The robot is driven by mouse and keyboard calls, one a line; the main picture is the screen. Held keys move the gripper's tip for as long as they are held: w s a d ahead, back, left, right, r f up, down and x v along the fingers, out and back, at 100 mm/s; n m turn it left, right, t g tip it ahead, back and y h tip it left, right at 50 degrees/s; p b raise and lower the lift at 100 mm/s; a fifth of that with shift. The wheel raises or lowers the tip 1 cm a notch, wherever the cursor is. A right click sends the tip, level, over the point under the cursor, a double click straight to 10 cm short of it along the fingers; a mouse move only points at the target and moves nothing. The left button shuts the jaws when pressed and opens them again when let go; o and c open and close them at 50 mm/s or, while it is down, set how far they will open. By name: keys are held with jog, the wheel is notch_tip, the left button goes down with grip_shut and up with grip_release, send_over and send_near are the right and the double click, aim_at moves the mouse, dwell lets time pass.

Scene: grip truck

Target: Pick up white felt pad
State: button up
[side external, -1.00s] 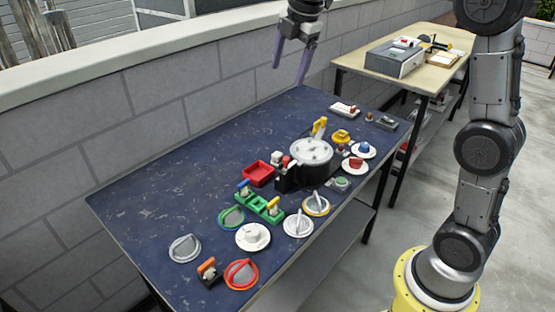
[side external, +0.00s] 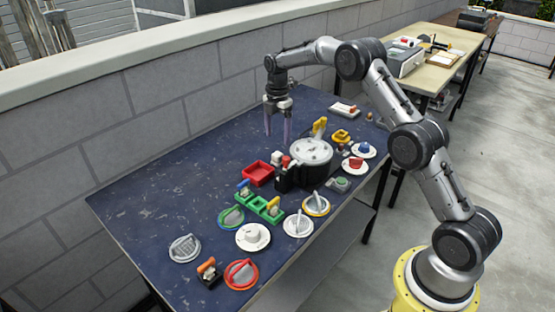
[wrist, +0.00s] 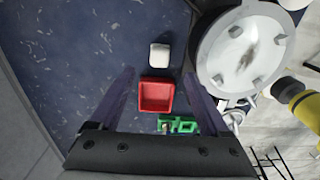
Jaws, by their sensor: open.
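The white felt pad (wrist: 159,56) is a small rounded white block lying on the dark blue table in the wrist view, just above the red tray (wrist: 157,94). In the side external view a small white patch beside the red tray (side external: 258,174) may be the pad, but I cannot tell for sure. My gripper (side external: 278,138) points down above the table behind the tray, its two purple fingers apart and empty. In the wrist view my gripper (wrist: 160,76) is open, with the tray between the fingers and the pad just beyond the fingertips.
A round silver-lidded pot (wrist: 242,57) stands close on the pad's right; it also shows in the side view (side external: 311,152). A green block piece (wrist: 178,124) lies below the tray. Several round knobs and lids crowd the near table side. The table's left part (side external: 160,190) is clear.

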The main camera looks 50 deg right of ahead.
aim_at(278, 154)
jog(key=shift+f, duration=4.4)
grip_shut()
